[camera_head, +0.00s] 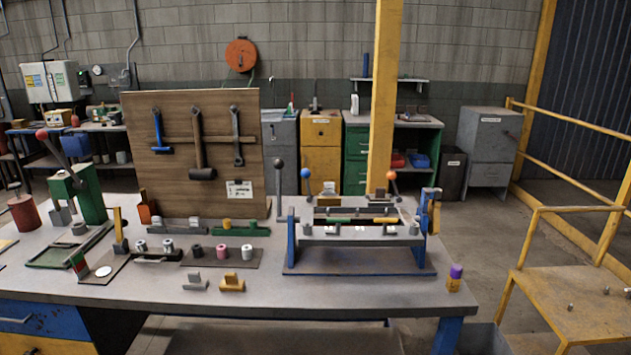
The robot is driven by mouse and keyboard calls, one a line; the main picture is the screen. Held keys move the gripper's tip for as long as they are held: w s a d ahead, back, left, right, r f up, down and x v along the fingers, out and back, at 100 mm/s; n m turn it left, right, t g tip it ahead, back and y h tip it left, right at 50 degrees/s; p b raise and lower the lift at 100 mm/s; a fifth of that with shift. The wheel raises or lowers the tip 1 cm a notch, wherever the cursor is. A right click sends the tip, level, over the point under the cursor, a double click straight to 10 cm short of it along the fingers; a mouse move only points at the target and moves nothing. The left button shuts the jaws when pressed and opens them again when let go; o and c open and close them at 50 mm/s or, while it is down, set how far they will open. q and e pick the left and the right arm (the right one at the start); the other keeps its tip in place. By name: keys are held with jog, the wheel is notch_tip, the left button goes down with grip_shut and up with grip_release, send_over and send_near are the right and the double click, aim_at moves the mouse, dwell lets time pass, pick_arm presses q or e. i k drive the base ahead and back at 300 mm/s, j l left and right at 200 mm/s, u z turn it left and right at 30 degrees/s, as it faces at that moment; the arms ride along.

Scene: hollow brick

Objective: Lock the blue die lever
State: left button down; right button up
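The blue die lever (305,173) shows as a blue ball knob on a thin rod. It leans slightly to the left behind the blue-framed fixture (360,265) on the workbench. Its lower end is partly hidden by the fixture's parts. A lever with a dark grey knob (278,163) stands upright to its left, and a lever with an orange knob (391,175) stands to its right. Neither of my grippers is in view.
The grey workbench (240,312) holds a green press (88,192), several small parts and a wooden tool board (170,185) at the back. A purple-capped yellow bottle (454,278) stands near the right front corner. A yellow cart (575,300) stands at right.

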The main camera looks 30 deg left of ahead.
aim_at(306, 172)
jog(key=i+l+u, duration=0.15)
jog(key=i+l, duration=0.4)
jog(key=i+l+u, duration=0.15)
jog(key=i+l, duration=0.45)
jog(key=i+l+u, duration=0.2)
jog(key=i+l, duration=0.35)
jog(key=l, duration=0.2)
